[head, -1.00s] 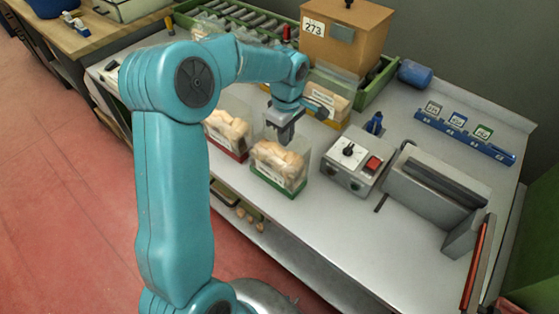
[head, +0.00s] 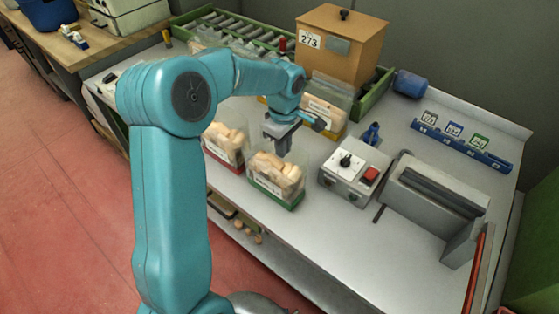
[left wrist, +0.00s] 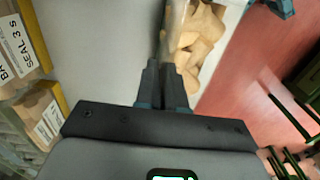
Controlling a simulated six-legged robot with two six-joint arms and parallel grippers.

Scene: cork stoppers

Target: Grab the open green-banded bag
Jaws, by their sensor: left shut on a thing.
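The open green-banded bag (head: 276,180) is clear, full of pale cork stoppers, and stands upright on the grey bench near its front edge. Its green band runs along the bottom. My left gripper (head: 283,151) points down at the bag's back upper edge and is shut on it. In the left wrist view the fingertips (left wrist: 165,72) pinch the clear wall of the bag (left wrist: 201,40), with the corks to the right of them. My right gripper is not in view.
A red-banded bag of corks (head: 224,144) stands close on the left. A yellow-banded bag (head: 322,115) is behind. A control box (head: 352,171) and a grey sealer (head: 430,200) stand to the right. A brown box (head: 342,50) is at the back.

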